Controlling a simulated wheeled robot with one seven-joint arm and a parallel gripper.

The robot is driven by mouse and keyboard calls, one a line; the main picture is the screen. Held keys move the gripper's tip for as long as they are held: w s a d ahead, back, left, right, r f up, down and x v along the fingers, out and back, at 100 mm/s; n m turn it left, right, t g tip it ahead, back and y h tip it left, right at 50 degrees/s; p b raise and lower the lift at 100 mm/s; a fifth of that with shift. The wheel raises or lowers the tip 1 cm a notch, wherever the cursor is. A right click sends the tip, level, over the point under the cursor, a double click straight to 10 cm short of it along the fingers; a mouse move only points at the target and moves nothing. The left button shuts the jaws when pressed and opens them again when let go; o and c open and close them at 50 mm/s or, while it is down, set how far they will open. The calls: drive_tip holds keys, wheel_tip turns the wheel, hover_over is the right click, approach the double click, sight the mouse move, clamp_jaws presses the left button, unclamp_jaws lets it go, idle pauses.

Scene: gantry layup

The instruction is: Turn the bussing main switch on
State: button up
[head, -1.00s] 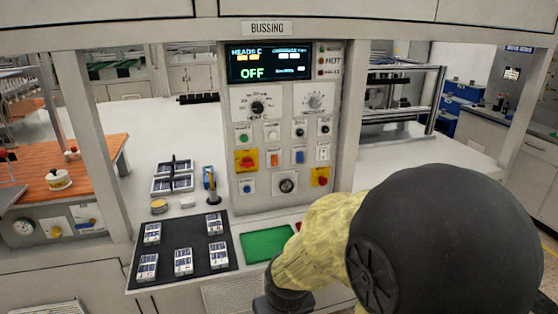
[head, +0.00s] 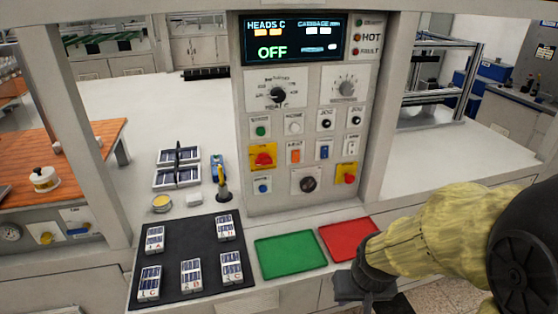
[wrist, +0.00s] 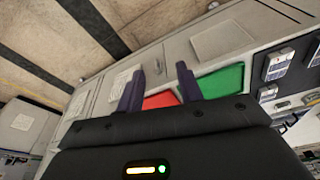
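The bussing control panel (head: 300,200) stands at the middle of the head view, and its display (head: 293,38) reads OFF in green. A red rotary switch (head: 263,159) on a yellow plate sits at the panel's left; it looks like the main switch. A red round button (head: 348,178) on another yellow plate sits at the right. My gripper is low at the front right, below and apart from the panel. In the wrist view its two fingers (wrist: 160,88) are spread with nothing between them. The switches are not clearly visible in the wrist view.
A green tray (head: 284,255) and a red tray (head: 347,239) lie in front of the panel. A black mat (head: 180,260) with several small cells lies to the left. A post (head: 392,100) stands right of the panel.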

drive_tip(key=shift+a, duration=0.1)
drive_tip(key=shift+o, duration=0.4)
drive_tip(key=shift+s+a, duration=0.1)
drive_tip(key=shift+s, duration=0.05)
drive_tip(key=o, duration=0.4)
drive_tip(key=shift+s, duration=0.1)
drive_tip(key=shift+c, duration=0.2)
drive_tip(key=o, duration=0.3)
drive_tip(key=shift+w, duration=0.25)
drive_tip(key=w+a+r+n+t+y+p, duration=0.1)
drive_tip(key=w+a+t, duration=0.25)
drive_tip(key=w, duration=0.35)
drive_tip(key=w+a+n+t+y, duration=0.1)
drive_tip(key=w+a+n+t, duration=0.1)
drive_tip(key=w+a+t, duration=0.3)
drive_tip(key=w+a+r+t+y, duration=0.1)
drive_tip(key=w+a+r+t, duration=0.2)
drive_tip(key=w+r, duration=0.1)
drive_tip(key=w+a+r+t+y+p, duration=0.1)
drive_tip(key=w+a+r+t+y, duration=0.1)
drive_tip(key=w+a+r+t, duration=0.1)
drive_tip(key=shift+w+a+r, duration=0.4)
drive_tip(key=shift+a+r, duration=0.05)
drive_tip(key=shift+a, duration=0.05)
